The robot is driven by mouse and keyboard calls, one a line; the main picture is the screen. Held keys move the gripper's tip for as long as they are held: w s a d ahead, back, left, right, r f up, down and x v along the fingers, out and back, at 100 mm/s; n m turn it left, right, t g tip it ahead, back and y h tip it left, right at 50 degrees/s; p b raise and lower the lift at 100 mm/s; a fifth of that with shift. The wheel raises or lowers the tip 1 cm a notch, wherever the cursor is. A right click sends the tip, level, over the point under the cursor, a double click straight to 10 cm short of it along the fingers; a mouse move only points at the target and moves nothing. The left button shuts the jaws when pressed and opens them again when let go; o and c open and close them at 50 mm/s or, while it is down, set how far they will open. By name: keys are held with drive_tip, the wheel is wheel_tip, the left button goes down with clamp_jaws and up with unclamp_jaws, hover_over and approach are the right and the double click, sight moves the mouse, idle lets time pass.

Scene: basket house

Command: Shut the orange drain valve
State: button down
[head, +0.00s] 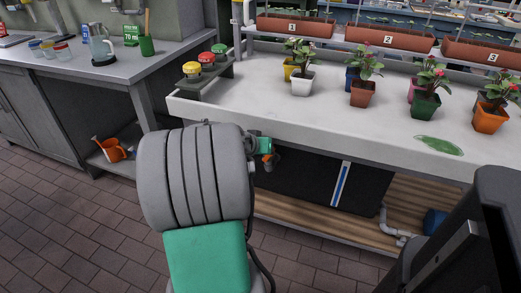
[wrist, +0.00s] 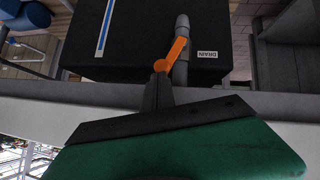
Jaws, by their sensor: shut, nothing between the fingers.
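The orange drain valve handle (wrist: 173,54) shows in the wrist view, slanted, with its upper end against a grey pipe (wrist: 182,28). A white DRAIN label (wrist: 207,53) is to its right on the black tank (wrist: 225,25). My gripper (wrist: 158,78) is shut and empty. Its fingertips meet the lower end of the handle in the picture; I cannot tell whether they touch it. In the head view my arm hides most of this area, and only a small orange patch shows beside my green wrist at the bench front.
The white bench (head: 300,110) overhangs the black tank (head: 310,180), which has a blue and white stripe. Potted plants (head: 363,93) and a green leaf (head: 438,145) are on top. A wooden shelf (head: 330,235) is below. An orange watering can (head: 112,150) is at left. The brick floor is open in front.

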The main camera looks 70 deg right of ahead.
drive_tip(key=s+f+m+t+b, duration=0.5)
drive_tip(key=s+f+t+b, duration=0.2)
drive_tip(key=t, duration=0.1)
drive_tip(key=shift+s+d+f, duration=0.2)
drive_tip(key=shift+s+f, duration=0.05)
drive_tip(key=shift+f, duration=0.05)
idle(0.3)
idle(0.5)
